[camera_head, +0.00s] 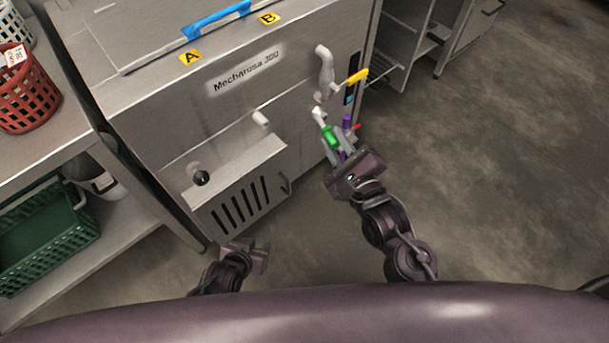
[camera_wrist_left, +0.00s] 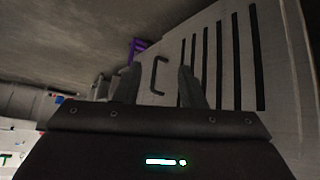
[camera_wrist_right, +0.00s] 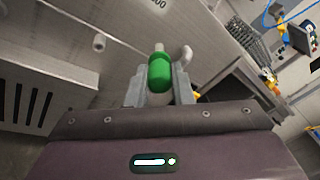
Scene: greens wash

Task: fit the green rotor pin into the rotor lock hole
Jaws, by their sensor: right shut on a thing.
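The green rotor pin (camera_head: 331,136) is held in my right gripper (camera_head: 341,155), with its pale tip pointing up towards the front of the Mecharosa machine (camera_head: 160,110). In the right wrist view the pin (camera_wrist_right: 159,72) stands between the two fingers, its green collar beyond the fingertips and its lower part partly hidden. I cannot make out the rotor lock hole in any view. My left gripper (camera_head: 256,254) is low before the machine's vented panel; in the left wrist view its fingers (camera_wrist_left: 160,88) are apart with nothing between them.
A curved grey pipe (camera_head: 325,70) and a yellow-handled lever (camera_head: 356,76) stick out near the pin. Baskets (camera_head: 28,95) sit on the left shelves. The floor at right is clear.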

